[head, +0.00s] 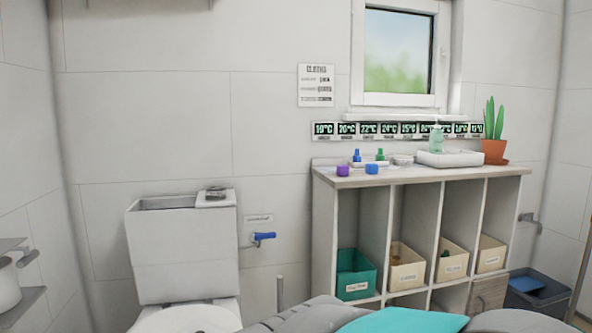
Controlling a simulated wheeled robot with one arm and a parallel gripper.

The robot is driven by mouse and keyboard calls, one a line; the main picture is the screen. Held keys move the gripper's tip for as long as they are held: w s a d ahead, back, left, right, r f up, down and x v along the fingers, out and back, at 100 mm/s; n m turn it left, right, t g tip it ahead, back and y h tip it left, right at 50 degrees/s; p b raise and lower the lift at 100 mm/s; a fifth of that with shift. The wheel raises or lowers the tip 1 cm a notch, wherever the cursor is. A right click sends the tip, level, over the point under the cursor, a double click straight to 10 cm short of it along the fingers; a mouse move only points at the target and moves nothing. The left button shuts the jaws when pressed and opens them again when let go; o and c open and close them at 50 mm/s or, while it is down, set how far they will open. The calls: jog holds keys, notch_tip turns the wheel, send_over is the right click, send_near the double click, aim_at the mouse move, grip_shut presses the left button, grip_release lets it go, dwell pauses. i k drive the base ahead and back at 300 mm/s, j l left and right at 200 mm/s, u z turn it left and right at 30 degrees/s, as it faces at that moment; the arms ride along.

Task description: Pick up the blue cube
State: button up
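A small blue cube (371,168) sits near the front edge of the shelf unit's top (430,172). A purple cube (343,170) sits just to its left, a small gap apart. Grey and teal parts of my own body show along the bottom edge of the head view. My gripper is not seen in this view.
Behind the cubes are a blue bottle (357,156), a green bottle (380,155) and a white tray (450,158) with a soap dispenser (436,138). A potted cactus (495,150) is at the right. A toilet (185,250) stands left of the shelf unit.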

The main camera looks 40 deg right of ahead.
aim_at(371, 168)
jog(key=z, duration=1.5)
